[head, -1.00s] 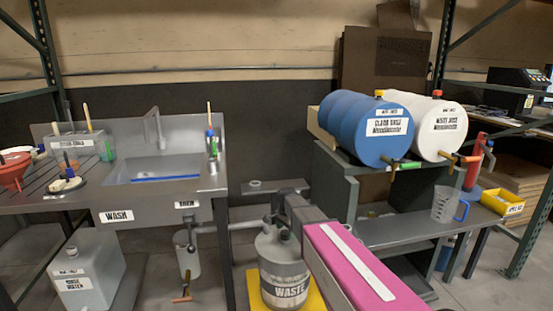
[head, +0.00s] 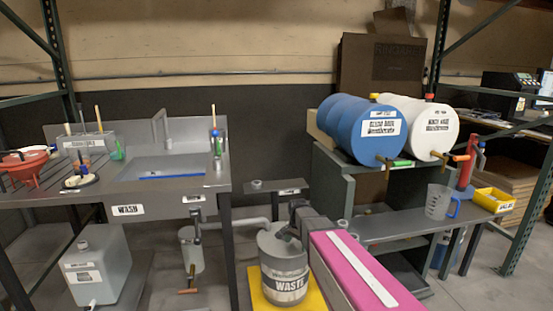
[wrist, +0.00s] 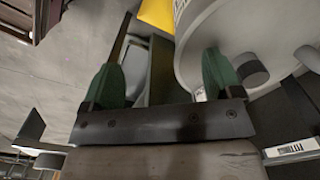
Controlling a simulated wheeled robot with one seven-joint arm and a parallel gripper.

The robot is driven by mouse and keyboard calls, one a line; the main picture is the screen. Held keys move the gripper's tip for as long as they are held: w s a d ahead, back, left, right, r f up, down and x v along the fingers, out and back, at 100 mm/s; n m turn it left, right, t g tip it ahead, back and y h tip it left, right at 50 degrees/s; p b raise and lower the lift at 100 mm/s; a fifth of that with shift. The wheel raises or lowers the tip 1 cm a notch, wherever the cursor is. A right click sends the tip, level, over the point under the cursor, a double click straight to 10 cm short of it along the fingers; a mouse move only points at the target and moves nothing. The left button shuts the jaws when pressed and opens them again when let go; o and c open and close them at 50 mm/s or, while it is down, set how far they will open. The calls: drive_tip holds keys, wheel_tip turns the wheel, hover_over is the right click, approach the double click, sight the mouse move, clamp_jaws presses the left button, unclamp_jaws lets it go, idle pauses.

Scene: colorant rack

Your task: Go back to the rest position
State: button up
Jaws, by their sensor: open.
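My gripper (wrist: 163,78) is open in the wrist view, its two green fingers spread apart with nothing held between them. In the head view my arm with its pink cover reaches forward from the bottom right, and its far end is beside the top of the grey waste can (head: 285,262). The gripper's fingers cannot be made out there. In the wrist view a large pale round container (wrist: 270,35), which looks like the waste can, lies close to the right finger. I cannot tell whether they touch.
The wash sink bench (head: 160,190) stands left, with a rinse-water container (head: 105,265) below. A blue drum (head: 350,128) and a white drum (head: 425,125) lie on a rack at right. A clear jug (head: 438,202) and yellow bin (head: 493,200) sit on the lower shelf.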

drive_tip(key=s+d+n, duration=0.4)
drive_tip(key=s+d, duration=0.1)
drive_tip(key=s, duration=0.4)
drive_tip(key=s+d+n, duration=0.4)
drive_tip(key=s+d, duration=0.1)
drive_tip(key=s, duration=0.3)
drive_tip(key=shift+s+r, duration=0.3)
drive_tip(key=shift+s, duration=0.1)
drive_tip(key=shift+d, duration=0.1)
